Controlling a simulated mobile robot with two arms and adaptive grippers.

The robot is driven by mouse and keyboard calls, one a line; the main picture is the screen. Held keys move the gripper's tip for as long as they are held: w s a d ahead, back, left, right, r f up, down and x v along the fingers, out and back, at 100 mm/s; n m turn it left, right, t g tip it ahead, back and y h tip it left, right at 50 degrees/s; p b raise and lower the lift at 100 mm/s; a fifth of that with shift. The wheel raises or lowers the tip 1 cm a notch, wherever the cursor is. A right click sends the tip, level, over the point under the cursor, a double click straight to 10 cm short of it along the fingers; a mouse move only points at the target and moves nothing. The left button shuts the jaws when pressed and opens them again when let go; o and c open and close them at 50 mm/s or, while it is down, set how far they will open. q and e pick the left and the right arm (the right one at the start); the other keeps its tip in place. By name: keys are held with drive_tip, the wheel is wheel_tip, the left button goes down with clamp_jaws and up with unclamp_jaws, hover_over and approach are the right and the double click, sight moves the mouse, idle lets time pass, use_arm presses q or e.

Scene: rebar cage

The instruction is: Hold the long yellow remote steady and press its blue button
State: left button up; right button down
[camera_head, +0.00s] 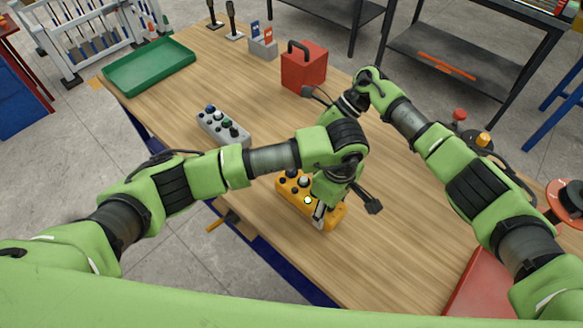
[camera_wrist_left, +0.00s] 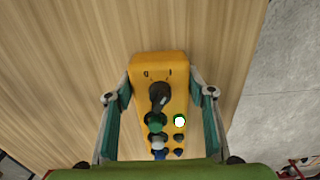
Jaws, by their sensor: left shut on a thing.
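The long yellow remote (camera_head: 291,196) lies on the wooden table near its front edge. In the left wrist view, the remote (camera_wrist_left: 150,68) runs between my left fingers. It carries a black rotary knob (camera_wrist_left: 159,97), a green button (camera_wrist_left: 156,124), a white button (camera_wrist_left: 158,143) and a lit white-green button (camera_wrist_left: 180,121). The blue button (camera_wrist_left: 159,154) is at the bottom of that view, partly cut off by my gripper. My left gripper (camera_head: 321,213) is shut on the remote from above.
A grey control box (camera_head: 222,127) lies left of the remote. A green tray (camera_head: 150,66), a red box (camera_head: 304,68) and a grey holder (camera_head: 263,47) stand farther back. A red tray (camera_head: 480,284) is at the right front. The table between the green tray and red box is mostly clear.

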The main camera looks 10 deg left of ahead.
drive_tip(key=shift+f, duration=0.9)
idle(0.8)
drive_tip(key=shift+r, duration=1.3)
drive_tip(key=shift+r, duration=2.5)
use_arm(q)
drive_tip(key=o, duration=1.5)
drive_tip(key=shift+r, duration=0.15)
